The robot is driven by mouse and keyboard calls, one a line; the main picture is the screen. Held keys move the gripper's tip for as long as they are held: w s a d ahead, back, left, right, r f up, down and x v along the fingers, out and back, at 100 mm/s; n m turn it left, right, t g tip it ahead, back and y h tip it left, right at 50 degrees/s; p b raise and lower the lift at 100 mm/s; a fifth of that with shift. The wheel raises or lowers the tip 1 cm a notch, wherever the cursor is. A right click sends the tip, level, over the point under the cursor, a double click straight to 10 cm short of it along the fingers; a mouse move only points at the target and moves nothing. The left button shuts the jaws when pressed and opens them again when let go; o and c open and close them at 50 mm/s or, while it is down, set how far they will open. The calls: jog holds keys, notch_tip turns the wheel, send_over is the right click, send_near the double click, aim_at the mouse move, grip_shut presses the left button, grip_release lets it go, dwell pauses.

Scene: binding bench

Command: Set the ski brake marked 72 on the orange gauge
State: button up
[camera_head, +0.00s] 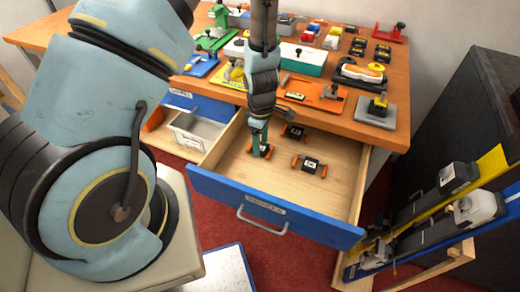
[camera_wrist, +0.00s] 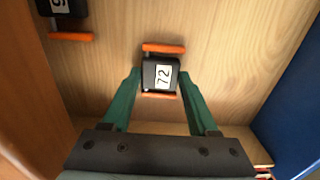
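The ski brake marked 72 (camera_wrist: 160,75) is a black block with a white label and orange bars, lying on the drawer floor. My gripper (camera_wrist: 160,78) is open, with one green finger on each side of it; narrow gaps seem to show, and I cannot tell whether a finger touches. In the head view my gripper (camera_head: 262,150) points straight down into the open drawer and mostly hides this brake. An orange board (camera_head: 312,92), likely the orange gauge, lies on the bench behind the drawer, with small parts on it.
Two other black-and-orange brakes (camera_head: 310,165) (camera_head: 294,132) lie in the blue-fronted drawer (camera_head: 290,215). A compartment at left holds a grey bin (camera_head: 196,130). The wooden bench (camera_head: 385,130) carries several coloured fixtures. Skis (camera_head: 430,230) stand at right.

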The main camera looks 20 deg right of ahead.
jog(key=c, duration=0.5)
jog(key=shift+r, duration=0.15)
jog(key=shift+r+p, duration=2.85)
jog(key=shift+r, duration=0.05)
